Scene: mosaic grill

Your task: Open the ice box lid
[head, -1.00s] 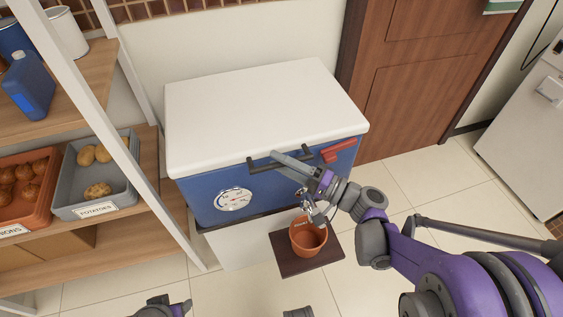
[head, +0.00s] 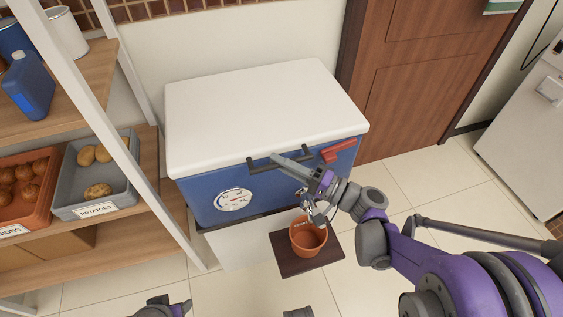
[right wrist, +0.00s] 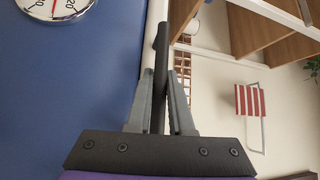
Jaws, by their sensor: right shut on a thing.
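The ice box (head: 205,197) is blue with a white lid (head: 260,110), which lies flat and closed on it. A black bar handle (head: 259,163) runs along the front under the lid edge. My right gripper (head: 280,160) is at the middle of this handle. In the right wrist view its two grey fingers (right wrist: 162,105) are closed around the black handle bar (right wrist: 160,60). A red latch (head: 338,149) sits at the right of the front. Part of my left gripper (head: 165,306) shows at the bottom edge; its fingers cannot be made out.
A round dial (head: 234,200) is on the box front. An orange pot (head: 308,237) stands on a dark board (head: 310,262) below it. A shelf with a grey potato bin (head: 75,200) stands close at left. A wooden door (head: 425,60) is at right.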

